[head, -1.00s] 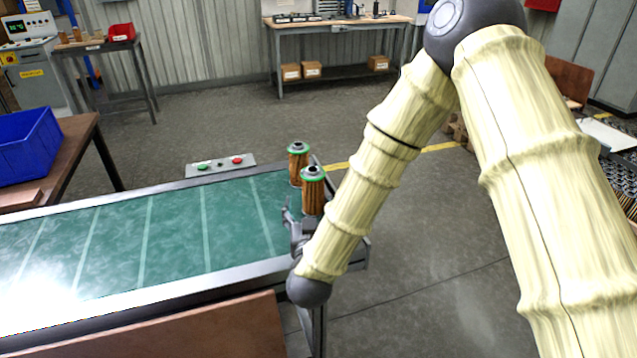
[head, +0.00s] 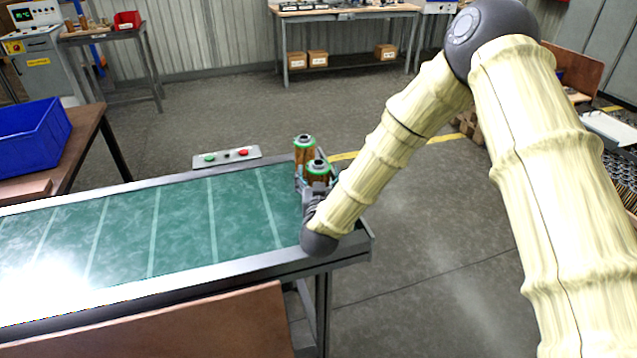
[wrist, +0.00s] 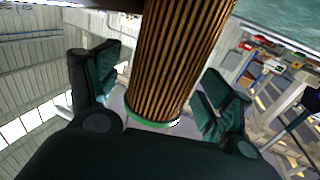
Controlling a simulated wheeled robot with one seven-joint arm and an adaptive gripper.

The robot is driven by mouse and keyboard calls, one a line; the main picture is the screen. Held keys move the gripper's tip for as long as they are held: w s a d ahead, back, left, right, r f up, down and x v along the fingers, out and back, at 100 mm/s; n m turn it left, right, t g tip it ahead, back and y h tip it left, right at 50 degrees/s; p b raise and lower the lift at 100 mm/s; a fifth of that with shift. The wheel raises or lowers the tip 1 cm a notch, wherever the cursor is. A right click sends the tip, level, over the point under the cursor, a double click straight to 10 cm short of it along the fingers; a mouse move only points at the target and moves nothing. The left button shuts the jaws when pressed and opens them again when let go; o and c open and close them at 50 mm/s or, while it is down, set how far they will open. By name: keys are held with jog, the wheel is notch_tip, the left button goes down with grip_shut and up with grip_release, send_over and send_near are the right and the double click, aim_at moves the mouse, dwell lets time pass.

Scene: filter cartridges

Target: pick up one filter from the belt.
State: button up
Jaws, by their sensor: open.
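Two filters stand upright at the right end of the green belt (head: 180,228), pleated brown with green-rimmed tops. The far filter (head: 304,149) is just behind and left of the near filter (head: 318,169). My gripper (head: 309,190) is at the near filter, and my arm hides part of it and the filter's lower body. In the wrist view, one pleated filter (wrist: 180,55) stands between the two spread dark fingers of my gripper (wrist: 160,76). Gaps show on both sides, so the fingers are open and not closed on it.
The belt has a raised metal rim (head: 200,266), and the rest of its visible surface is bare. A button panel (head: 227,156) sits at the belt's far side. A blue bin (head: 35,135) is on a table at left. A brown board (head: 200,325) stands in front.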

jog(key=shift+w+a, duration=0.1)
jog(key=shift+w, duration=0.2)
jog(key=c, duration=1.1)
jog(key=shift+r, duration=0.1)
